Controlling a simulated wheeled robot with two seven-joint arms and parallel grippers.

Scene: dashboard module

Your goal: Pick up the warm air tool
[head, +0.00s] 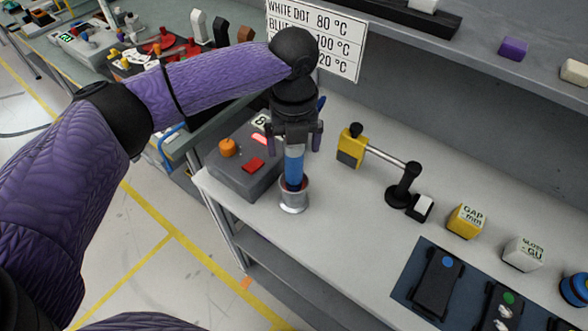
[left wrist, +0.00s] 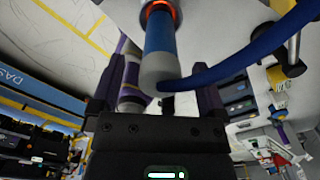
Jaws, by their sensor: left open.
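The warm air tool (head: 294,168) has a blue body and a grey end. It stands upright, nose down, in a metal cup-shaped holder (head: 293,200) near the bench's left end. In the left wrist view the tool (left wrist: 159,40) runs toward a glowing orange ring at the holder, and a blue hose (left wrist: 255,58) curves off to the right. My left gripper (head: 295,140) is open above the holder, pointing down, one finger on each side of the tool's grey upper end. Whether a finger touches it, I cannot tell. My right gripper is not in view.
A grey control box (head: 240,180) with an orange knob and red parts stands left of the holder. A yellow-and-black stand (head: 352,146) with a rod is to the right. Labelled blocks (head: 466,220) and a dark mat (head: 418,281) lie further right. A temperature sign (head: 340,50) hangs behind.

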